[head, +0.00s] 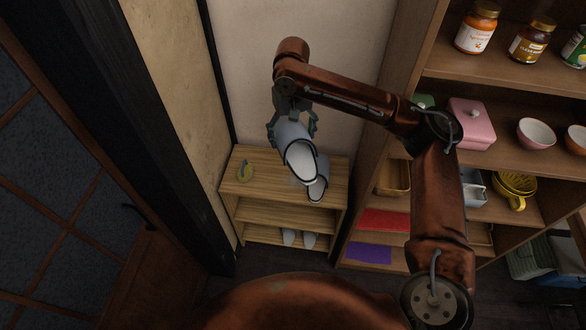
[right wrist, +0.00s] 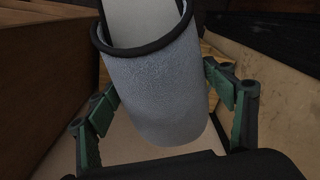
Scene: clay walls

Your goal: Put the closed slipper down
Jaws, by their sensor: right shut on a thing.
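My right gripper (head: 293,126) is shut on a grey closed-toe slipper (head: 299,160) with a dark rim and a pale insole. The slipper is tilted, its opening toward the lower right of the head view. It hangs over the small wooden shelf (head: 268,162); its exact height cannot be told. A second grey slipper (head: 319,187) shows partly behind it at the shelf top's right side. In the right wrist view the held slipper (right wrist: 155,92) fills the middle between the fingers (right wrist: 162,105). My left gripper is not in view.
A yellow-green object (head: 244,173) sits on the shelf top's left side. A pair of pale slippers (head: 298,238) lies on a lower level. A tall shelf unit with jars, a pink box (head: 472,122) and bowls (head: 536,135) stands at right. A wall closes the left.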

